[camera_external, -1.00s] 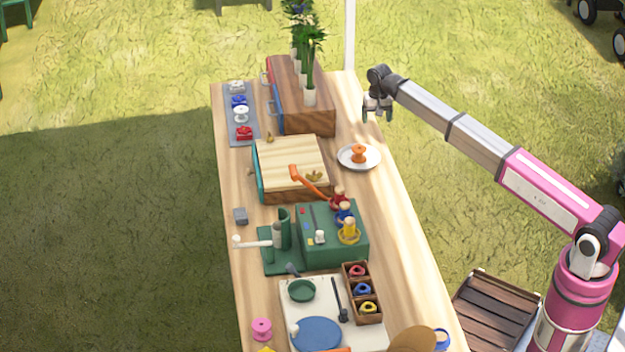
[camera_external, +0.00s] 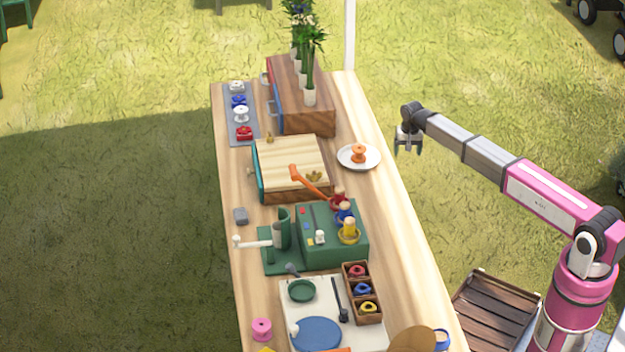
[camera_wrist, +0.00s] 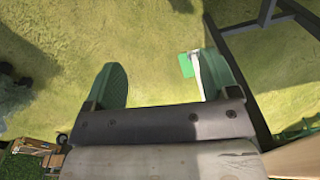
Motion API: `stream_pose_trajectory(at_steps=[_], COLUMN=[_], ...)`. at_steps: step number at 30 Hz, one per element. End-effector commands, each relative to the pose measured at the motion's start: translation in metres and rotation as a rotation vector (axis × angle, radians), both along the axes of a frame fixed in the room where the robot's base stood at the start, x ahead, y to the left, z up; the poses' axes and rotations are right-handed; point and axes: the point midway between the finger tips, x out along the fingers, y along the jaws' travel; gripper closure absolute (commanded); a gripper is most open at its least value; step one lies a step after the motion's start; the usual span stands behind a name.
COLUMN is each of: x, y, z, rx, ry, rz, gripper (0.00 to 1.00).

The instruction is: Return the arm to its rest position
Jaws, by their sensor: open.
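My gripper (camera_external: 408,147) is open and empty in the external view. It hangs in the air to the right of the wooden table (camera_external: 398,240), past the table's right edge, with its fingers pointing down. My pink and grey arm reaches up and left from the lower right.
The table holds a wooden plant box (camera_external: 310,122), a cutting-board box (camera_external: 285,155), a green station (camera_external: 335,250) and a spool tray (camera_external: 358,318). A wooden crate (camera_external: 495,310) stands on the grass by the table. The grass around my gripper is clear.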

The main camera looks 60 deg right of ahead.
Motion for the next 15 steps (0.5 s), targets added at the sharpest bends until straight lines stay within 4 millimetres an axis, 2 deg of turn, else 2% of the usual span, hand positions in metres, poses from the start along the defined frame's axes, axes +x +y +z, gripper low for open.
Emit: stream_pose_trajectory(at_steps=[1,5,8,12,15], x=[-0.018,-0.057,-0.099,-0.163,-0.212], y=[0.021,0.069,0.115,0.173,0.210], z=[-0.012,-0.041,-0.066,-0.096,-0.113], rx=[0.000,-0.002,-0.003,-0.006,-0.007], ry=[0.005,0.012,0.019,0.029,0.036], rz=[0.040,0.169,0.297,0.487,0.624], gripper=[0.20,0.20,0.20,0.20,0.20])
